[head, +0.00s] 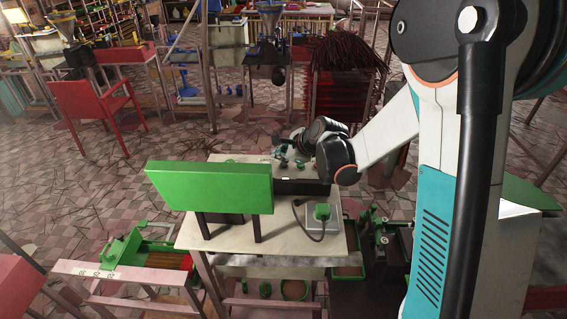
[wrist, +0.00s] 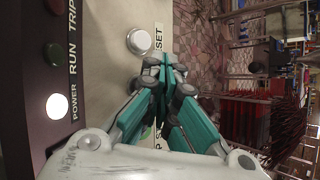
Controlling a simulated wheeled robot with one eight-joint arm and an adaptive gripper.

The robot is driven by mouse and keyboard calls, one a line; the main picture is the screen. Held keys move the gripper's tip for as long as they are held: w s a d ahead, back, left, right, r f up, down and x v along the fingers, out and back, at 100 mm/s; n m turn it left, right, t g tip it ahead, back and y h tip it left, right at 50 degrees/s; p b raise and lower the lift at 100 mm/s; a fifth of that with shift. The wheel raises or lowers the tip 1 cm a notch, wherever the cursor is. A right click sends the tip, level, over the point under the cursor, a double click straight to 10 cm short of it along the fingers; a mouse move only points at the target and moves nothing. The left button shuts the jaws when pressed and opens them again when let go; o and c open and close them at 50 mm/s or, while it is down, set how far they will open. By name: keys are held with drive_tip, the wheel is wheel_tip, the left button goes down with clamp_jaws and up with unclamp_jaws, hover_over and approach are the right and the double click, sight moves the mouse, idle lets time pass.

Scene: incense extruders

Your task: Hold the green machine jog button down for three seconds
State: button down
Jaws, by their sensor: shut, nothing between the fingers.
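The green machine shows its green upright panel (head: 208,186) on a pale table in the head view. My gripper (head: 285,158) is over the far side of that table. In the wrist view my gripper (wrist: 166,66) is shut and empty, its teal fingers together in front of a pale control panel (wrist: 105,28). A round white button (wrist: 139,41) sits beside the fingertips, near a label ending in "SET". The jog button cannot be made out; the fingers cover part of the panel. I cannot tell whether the fingertips touch the panel.
A dark strip beside the panel holds a lit white POWER lamp (wrist: 57,106), a dark green RUN lamp (wrist: 55,52) and a red TRIP lamp (wrist: 53,6). A grey box with a green socket (head: 321,212) and cable lies on the table. A red chair (head: 95,105) stands behind left.

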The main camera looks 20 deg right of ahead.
sight(282, 166)
drive_tip(key=shift+r, duration=0.25)
drive_tip(key=shift+r+p, duration=1.55)
drive_tip(key=shift+r, duration=0.9)
drive_tip(key=s+r+n+h+b, duration=0.25)
drive_tip(key=s+n+b, duration=0.45)
drive_tip(key=s+n, duration=0.8)
drive_tip(key=s+f+n+b, duration=0.2)
drive_tip(key=s+n, duration=0.1)
drive_tip(key=s, duration=0.6)
drive_tip(key=s+f+n+g+h+b, duration=0.1)
drive_tip(key=s+f+n+b, duration=0.2)
drive_tip(key=s, duration=0.6)
drive_tip(key=shift+d+n, duration=0.4)
drive_tip(key=shift+n, duration=0.2)
